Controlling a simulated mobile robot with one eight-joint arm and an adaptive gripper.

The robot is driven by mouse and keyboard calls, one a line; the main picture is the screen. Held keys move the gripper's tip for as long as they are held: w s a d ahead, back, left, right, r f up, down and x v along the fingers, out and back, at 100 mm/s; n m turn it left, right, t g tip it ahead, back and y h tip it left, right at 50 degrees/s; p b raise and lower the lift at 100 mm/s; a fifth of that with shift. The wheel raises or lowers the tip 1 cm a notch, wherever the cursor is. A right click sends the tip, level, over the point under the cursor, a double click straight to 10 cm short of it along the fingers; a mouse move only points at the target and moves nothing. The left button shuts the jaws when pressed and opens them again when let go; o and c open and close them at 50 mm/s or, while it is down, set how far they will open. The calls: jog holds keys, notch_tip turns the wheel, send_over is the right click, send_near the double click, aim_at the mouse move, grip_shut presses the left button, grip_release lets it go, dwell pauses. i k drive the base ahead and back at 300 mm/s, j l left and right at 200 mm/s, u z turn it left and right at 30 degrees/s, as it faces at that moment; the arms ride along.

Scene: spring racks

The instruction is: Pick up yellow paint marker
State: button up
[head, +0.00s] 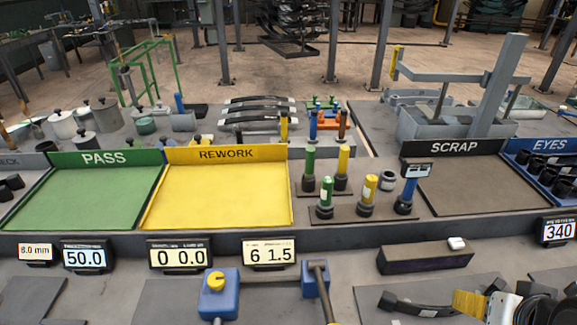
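Two yellow upright cylinders that look like paint markers stand in a small dark rack between the yellow and brown trays. The front yellow marker (370,188) has a pale top and sits in a black base. The rear yellow marker (343,160) is taller and plain, also in a dark base. A smaller yellow upright item (284,127) stands farther back, too small to identify. I cannot tell from the picture which one the task names.
Green markers (325,192) stand left of the yellow ones, and a blue one (408,190) stands right. The yellow REWORK tray (215,195) and brown SCRAP tray (465,185) flank the rack. A dark block (425,258) lies in front. Digital displays (268,252) line the front ledge.

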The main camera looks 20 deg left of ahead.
aim_at(344, 154)
jog(key=u, duration=0.85)
